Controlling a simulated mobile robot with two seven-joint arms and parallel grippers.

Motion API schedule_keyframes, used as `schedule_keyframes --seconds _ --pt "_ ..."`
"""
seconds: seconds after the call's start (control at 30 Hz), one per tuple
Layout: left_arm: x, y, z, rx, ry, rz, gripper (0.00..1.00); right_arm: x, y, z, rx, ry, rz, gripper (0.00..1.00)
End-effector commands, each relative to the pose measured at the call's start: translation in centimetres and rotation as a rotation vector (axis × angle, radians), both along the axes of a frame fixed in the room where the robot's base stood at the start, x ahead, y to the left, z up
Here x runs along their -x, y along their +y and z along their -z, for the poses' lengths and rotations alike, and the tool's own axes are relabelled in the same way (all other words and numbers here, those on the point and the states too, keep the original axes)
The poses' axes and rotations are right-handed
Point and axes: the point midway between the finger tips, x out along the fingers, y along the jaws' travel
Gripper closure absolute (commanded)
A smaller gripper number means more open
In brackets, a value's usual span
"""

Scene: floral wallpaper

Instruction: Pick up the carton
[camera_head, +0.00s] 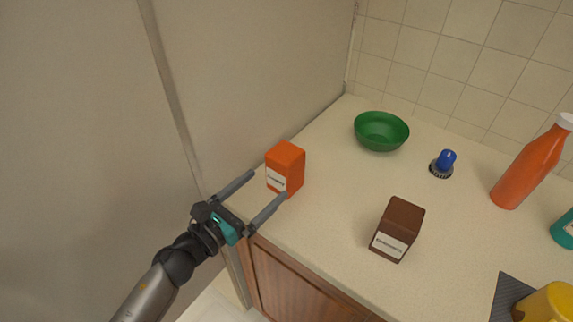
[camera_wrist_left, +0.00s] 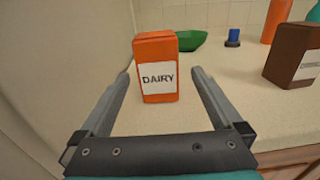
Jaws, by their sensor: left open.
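An orange carton (camera_head: 288,163) with a white label stands upright on the counter near the left wall. It also shows in the left wrist view (camera_wrist_left: 156,50), where its label reads "DAIRY". My left gripper (camera_head: 269,184) is open and empty, with its two fingers pointing at the carton. In the left wrist view the carton stands just beyond the fingertips (camera_wrist_left: 161,70), between their lines. I cannot tell whether a finger touches it. A brown carton (camera_head: 404,220) with a white label stands to the right on the counter. My right gripper is not in view.
On the counter (camera_head: 335,190) stand a green bowl (camera_head: 381,136), a blue-handled brush-like item (camera_head: 445,161), an orange bottle (camera_head: 528,168) and a yellow container (camera_head: 550,303). A grey wall panel (camera_head: 235,90) rises close to the left of the orange carton. The counter between the cartons is clear.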

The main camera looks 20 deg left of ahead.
Motion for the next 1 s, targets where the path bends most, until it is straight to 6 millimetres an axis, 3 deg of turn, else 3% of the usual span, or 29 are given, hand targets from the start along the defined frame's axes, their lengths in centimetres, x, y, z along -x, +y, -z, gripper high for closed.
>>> schedule_keyframes --seconds 0.1,0.3,0.67,1.0 --pt "-1.9 -0.7 -0.2 -0.001 -0.001 0.0 0.0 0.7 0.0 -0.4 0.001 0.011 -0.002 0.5" --pt "-4.7 -1.8 -0.1 0.001 -0.001 -0.002 0.0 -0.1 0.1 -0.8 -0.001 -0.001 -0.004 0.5" --pt "-6.8 -2.6 0.1 0.002 0.001 -0.001 0.0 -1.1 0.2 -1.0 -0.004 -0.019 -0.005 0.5" --pt "-10.6 -3.8 0.3 0.003 0.001 -0.001 0.0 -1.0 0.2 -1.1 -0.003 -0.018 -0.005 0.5"
